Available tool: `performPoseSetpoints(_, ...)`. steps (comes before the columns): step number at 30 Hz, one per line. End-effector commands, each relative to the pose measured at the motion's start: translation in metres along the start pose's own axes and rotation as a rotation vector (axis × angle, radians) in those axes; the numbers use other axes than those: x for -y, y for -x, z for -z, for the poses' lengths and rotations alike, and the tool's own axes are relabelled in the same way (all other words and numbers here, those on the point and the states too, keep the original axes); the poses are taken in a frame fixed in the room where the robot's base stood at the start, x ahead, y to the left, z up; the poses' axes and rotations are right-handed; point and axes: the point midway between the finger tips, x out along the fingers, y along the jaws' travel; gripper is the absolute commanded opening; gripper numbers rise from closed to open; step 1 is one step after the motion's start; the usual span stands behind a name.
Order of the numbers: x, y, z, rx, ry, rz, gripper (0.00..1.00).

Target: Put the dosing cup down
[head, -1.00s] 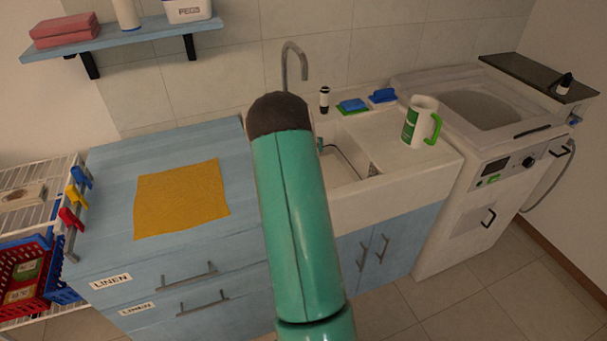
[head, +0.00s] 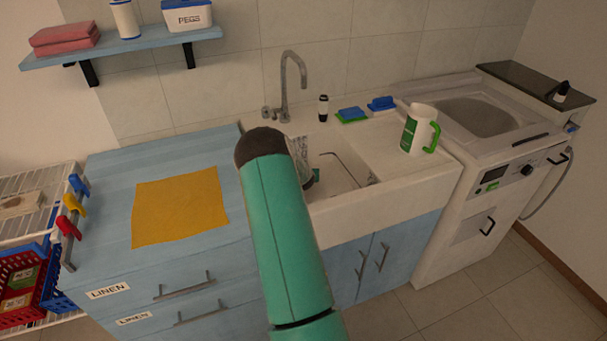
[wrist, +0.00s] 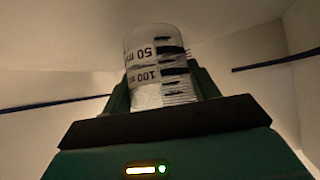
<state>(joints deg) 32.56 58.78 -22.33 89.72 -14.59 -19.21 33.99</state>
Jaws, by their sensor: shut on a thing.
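The dosing cup (wrist: 155,62) is clear, with black marks reading 50 and 100. In the wrist view it stands between the two green fingers of my gripper (wrist: 163,82), which is shut on it. In the head view, part of the marked clear cup (head: 299,150) shows just right of my arm's dark end, in front of the sink basin. My arm hides most of my gripper there. Whether the cup touches anything below it cannot be told.
A yellow cloth (head: 180,207) lies on the blue cabinet (head: 110,180) at left. The sink (head: 335,205) has a tap (head: 285,85) behind it. A white jug with a green handle (head: 419,130) stands on the drainboard, right of the basin.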

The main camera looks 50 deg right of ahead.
Motion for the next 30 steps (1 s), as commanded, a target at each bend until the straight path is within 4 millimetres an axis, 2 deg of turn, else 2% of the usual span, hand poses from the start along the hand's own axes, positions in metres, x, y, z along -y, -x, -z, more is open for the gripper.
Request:
performPoseSetpoints(1,0.000,-0.001,-0.001,0.000,0.000,0.000,0.31)
performPoseSetpoints(2,-0.001,-0.001,-0.002,0.001,0.000,-0.001,0.62)
performPoseSetpoints(5,-0.001,-0.001,-0.001,0.000,0.000,-0.001,0.82)
performPoseSetpoints(17,0.000,0.004,0.002,-0.001,-0.001,0.000,0.82)
performPoseSetpoints(23,0.000,0.035,0.002,-0.001,-0.003,0.000,0.82)
performPoseSetpoints(30,0.000,0.085,0.003,-0.001,-0.002,0.001,0.82)
